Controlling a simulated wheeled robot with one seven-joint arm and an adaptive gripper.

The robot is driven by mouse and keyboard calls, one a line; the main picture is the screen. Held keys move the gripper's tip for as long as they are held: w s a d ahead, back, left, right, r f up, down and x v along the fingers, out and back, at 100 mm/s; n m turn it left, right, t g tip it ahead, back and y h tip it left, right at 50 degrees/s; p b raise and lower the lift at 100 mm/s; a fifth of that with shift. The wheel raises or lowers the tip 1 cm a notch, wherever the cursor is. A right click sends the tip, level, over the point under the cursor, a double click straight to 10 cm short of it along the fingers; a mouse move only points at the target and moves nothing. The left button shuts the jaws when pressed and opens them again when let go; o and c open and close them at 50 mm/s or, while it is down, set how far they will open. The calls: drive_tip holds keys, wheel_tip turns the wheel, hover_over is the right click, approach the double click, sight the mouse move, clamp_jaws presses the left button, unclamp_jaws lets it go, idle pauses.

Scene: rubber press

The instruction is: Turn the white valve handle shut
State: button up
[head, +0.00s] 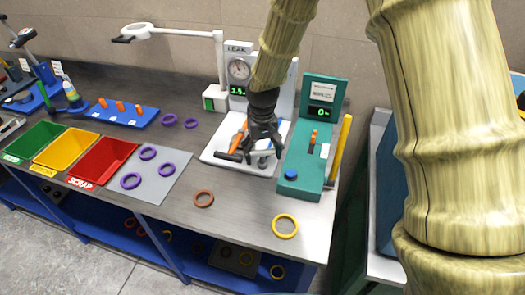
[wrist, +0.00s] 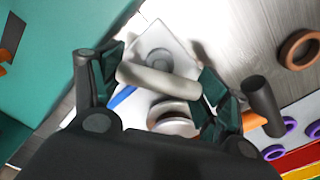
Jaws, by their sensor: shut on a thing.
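My gripper (head: 263,143) points down over the white base (head: 213,154) of the leak station in the head view. In the wrist view, the white valve handle (wrist: 158,80) lies crosswise between the fingers of my gripper (wrist: 160,82), one finger at each end. The gripper is shut on it. A round metal piece (wrist: 172,118) shows beside the handle. In the head view my fingers mostly hide the handle. An orange part and a dark cylindrical grip (head: 228,156) lie just left of my gripper.
The leak panel with a round gauge (head: 239,68) stands behind. A teal press station (head: 302,180) with a yellow lever (head: 340,150) is close on the right. A brown ring (head: 203,191) and a yellow ring (head: 276,227) lie in front. Coloured bins are on the left.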

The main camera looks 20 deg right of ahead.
sight(263, 151)
drive_tip(key=m+p, duration=0.1)
drive_tip(key=m, duration=0.5)
idle(0.7)
drive_tip(key=o, duration=1)
drive_tip(key=shift+r, duration=4)
